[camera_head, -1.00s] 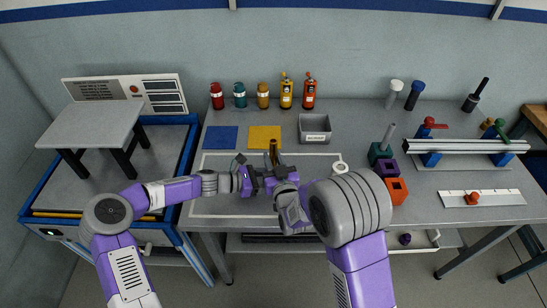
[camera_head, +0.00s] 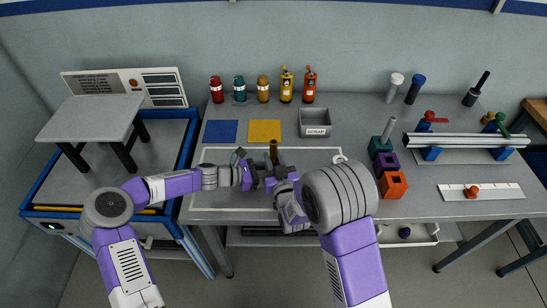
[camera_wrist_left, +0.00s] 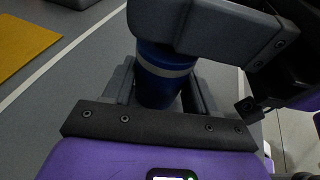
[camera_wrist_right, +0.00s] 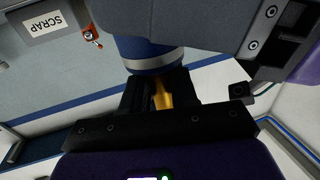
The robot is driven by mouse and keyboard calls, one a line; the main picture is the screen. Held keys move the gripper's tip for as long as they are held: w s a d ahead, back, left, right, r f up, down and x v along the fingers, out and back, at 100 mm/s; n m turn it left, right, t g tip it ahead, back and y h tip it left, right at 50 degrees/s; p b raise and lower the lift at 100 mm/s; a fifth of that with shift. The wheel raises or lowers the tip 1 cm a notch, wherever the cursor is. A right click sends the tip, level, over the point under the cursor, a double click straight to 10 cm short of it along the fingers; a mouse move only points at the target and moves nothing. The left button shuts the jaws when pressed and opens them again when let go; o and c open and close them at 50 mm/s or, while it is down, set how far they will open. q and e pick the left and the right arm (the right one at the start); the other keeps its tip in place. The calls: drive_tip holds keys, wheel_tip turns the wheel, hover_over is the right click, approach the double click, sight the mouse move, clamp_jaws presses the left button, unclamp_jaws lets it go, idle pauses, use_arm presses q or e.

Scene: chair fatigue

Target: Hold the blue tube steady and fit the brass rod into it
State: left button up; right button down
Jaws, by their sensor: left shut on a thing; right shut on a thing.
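The brass rod (camera_head: 273,151) stands upright above my grippers in the head view. In the right wrist view the rod (camera_wrist_right: 162,92) is between the fingers of my right gripper (camera_head: 277,174), which is shut on it. The blue tube (camera_wrist_left: 160,88), with a pale band, is between the fingers of my left gripper (camera_head: 252,177), which is shut on it. The tube (camera_wrist_right: 148,56) also shows in the right wrist view, its banded end meeting the rod. How deep the rod sits in the tube cannot be told. The tube is hidden in the head view.
The grippers meet over a white-outlined area of the grey table (camera_head: 350,118). Behind are a yellow mat (camera_head: 265,130), a blue mat (camera_head: 220,131) and a scrap bin (camera_head: 314,123). Coloured blocks (camera_head: 392,185) stand to the right of my right arm.

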drive_tip(key=c, duration=0.8)
unclamp_jaws()
drive_tip(key=shift+f, duration=0.2)
drive_tip(key=shift+s, duration=0.1)
drive_tip(key=shift+s+f, duration=0.1)
drive_tip(key=shift+s, duration=0.2)
drive_tip(key=v, duration=0.6)
drive_tip(key=shift+d, duration=0.1)
use_arm(q)
drive_tip(key=o, duration=0.9)
drive_tip(key=shift+c, duration=0.2)
use_arm(e)
drive_tip(key=shift+s+d+r, duration=0.1)
drive_tip(key=shift+s+r, duration=0.2)
drive_tip(key=shift+s, duration=0.05)
use_arm(q)
drive_tip(key=shift+a, duration=0.1)
